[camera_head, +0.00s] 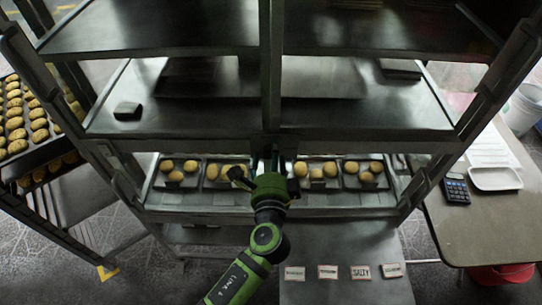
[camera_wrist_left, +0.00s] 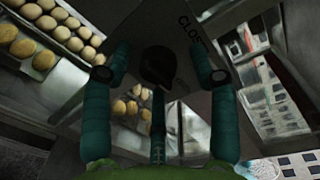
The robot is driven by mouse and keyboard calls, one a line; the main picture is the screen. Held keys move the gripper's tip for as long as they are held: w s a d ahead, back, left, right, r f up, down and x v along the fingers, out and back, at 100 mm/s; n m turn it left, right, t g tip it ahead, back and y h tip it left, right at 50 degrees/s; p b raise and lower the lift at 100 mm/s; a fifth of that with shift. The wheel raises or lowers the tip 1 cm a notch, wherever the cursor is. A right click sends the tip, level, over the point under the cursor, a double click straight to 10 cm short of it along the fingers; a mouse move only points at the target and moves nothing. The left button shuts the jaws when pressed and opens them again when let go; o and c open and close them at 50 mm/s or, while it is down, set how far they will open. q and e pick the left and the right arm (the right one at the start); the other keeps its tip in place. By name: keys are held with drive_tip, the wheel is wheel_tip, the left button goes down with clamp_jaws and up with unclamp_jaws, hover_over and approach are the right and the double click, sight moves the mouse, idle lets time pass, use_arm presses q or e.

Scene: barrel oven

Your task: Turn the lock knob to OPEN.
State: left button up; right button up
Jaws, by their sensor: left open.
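My left gripper (camera_head: 268,172) is up against the front middle of the rack, by the central upright. In the left wrist view the gripper (camera_wrist_left: 160,75) has its green fingers spread apart, with dark tips. A dark rounded lock knob (camera_wrist_left: 158,66) sits between the two upper fingers, with visible gaps on both sides. A grey plate (camera_wrist_left: 198,65) lies behind it, with a partly hidden label reading "CLOS" (camera_wrist_left: 190,27). The knob's turned position is too dark to tell. In the head view the gripper hides the knob. My right gripper is in neither view.
Trays of round buns (camera_head: 317,171) stand on a lower rack shelf. Another bun rack (camera_head: 15,115) is at the left. A side table (camera_head: 480,225) at the right holds a calculator (camera_head: 456,190) and white trays (camera_head: 493,178). Label cards (camera_head: 327,271) lie in front.

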use_arm(q)
drive_tip(key=s, duration=1.2)
drive_tip(key=shift+r, duration=0.45)
